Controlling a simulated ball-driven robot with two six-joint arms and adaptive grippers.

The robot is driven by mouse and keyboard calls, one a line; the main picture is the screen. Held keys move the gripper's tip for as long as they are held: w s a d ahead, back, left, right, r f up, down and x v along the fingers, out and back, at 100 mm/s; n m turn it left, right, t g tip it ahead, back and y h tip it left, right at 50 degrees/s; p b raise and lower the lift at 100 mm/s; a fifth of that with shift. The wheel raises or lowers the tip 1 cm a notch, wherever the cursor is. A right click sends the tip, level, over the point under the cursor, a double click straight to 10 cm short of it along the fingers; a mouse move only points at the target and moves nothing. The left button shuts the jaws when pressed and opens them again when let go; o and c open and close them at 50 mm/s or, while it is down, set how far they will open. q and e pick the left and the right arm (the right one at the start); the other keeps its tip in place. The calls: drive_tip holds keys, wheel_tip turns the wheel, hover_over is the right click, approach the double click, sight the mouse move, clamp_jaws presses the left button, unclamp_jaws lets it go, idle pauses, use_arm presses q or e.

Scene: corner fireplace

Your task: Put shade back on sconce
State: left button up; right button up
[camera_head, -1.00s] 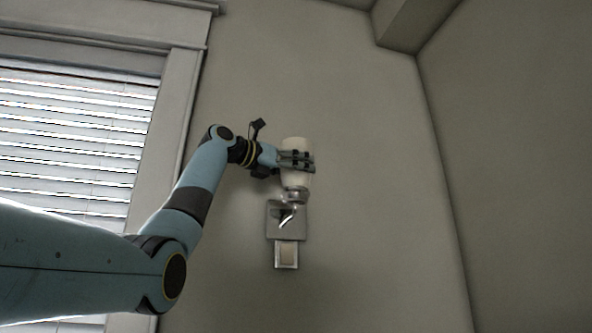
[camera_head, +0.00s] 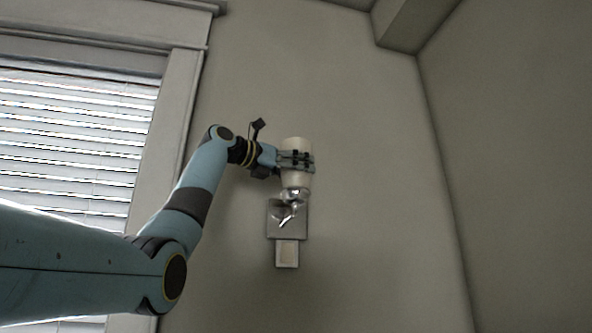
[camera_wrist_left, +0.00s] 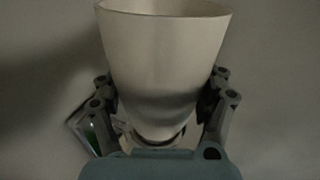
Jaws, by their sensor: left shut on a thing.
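The shade (camera_head: 294,146) is a cream, cup-like piece, wider at the top. My left gripper (camera_head: 297,161) is shut around its middle and holds it upright. In the left wrist view the shade (camera_wrist_left: 164,62) stands between the two fingers, and its lower end narrows behind the gripper body. The sconce (camera_head: 287,218) is a metal plate on the wall with a curved arm and a silver holder (camera_head: 294,193). The shade's lower end is right at the holder; I cannot tell whether it is fully seated. My right gripper is not in view.
A small plate, perhaps a switch (camera_head: 287,253), sits on the wall just below the sconce. A window with white blinds (camera_head: 75,130) and a pale frame is at the left. The wall right of the sconce is bare up to the corner.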

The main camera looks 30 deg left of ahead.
use_arm(q)
drive_tip(key=shift+f, duration=0.3)
drive_tip(key=o, duration=1)
drive_tip(key=shift+c, duration=0.2)
drive_tip(key=shift+s, duration=0.15)
drive_tip(key=v, duration=0.7)
drive_tip(key=shift+b, duration=0.3)
